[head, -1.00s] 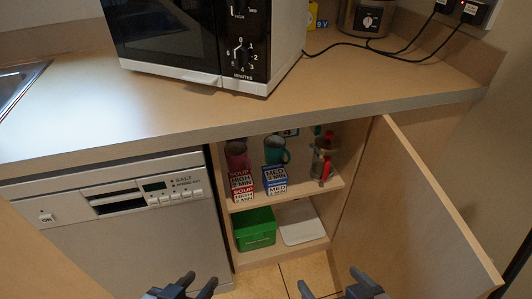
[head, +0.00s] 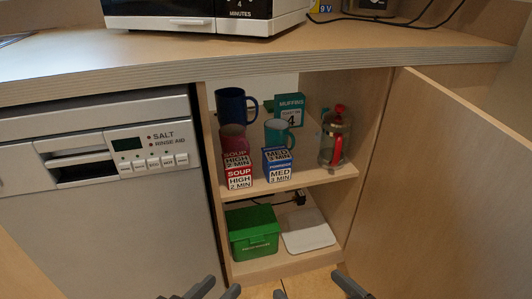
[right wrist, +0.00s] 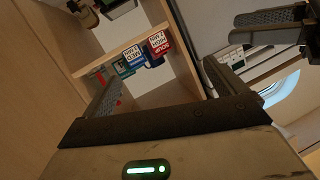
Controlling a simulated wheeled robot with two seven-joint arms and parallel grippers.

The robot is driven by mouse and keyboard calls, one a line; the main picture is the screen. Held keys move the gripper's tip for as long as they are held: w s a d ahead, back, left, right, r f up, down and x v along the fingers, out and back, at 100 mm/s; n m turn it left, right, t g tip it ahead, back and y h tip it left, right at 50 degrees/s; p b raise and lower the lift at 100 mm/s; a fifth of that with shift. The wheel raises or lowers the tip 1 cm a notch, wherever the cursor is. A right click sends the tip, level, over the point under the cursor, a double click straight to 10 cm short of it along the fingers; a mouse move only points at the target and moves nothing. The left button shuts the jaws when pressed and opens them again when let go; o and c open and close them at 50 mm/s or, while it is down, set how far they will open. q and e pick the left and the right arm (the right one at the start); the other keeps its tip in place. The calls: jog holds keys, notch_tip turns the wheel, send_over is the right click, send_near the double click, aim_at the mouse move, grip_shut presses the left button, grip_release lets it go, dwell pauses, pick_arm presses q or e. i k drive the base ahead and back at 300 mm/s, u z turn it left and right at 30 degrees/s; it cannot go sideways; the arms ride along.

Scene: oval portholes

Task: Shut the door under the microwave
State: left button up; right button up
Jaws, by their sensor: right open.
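The wooden cupboard door (head: 460,150) under the microwave (head: 205,12) stands wide open on the right in the head view, hinged at the cupboard's right side. My right gripper (head: 312,287) is open and empty at the bottom, in front of the cupboard and left of the door, apart from it. Its spread fingers (right wrist: 165,90) also show in the right wrist view, with the cupboard shelves beyond. My left gripper (head: 218,290) is at the bottom, further left, with parted fingers and nothing between them. It shows at the upper right of the right wrist view (right wrist: 262,38).
The open cupboard holds mugs (head: 235,105), soup boxes (head: 238,172), a red-handled press (head: 335,138), a green box (head: 253,232) and a white item (head: 307,232). A dishwasher (head: 100,220) stands left. The countertop (head: 150,62) overhangs. A pale panel (head: 18,275) shows at lower left.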

aim_at(444, 211)
jog(key=u, duration=1.5)
jog(key=k, duration=0.9)
jog(key=z, duration=1.65)
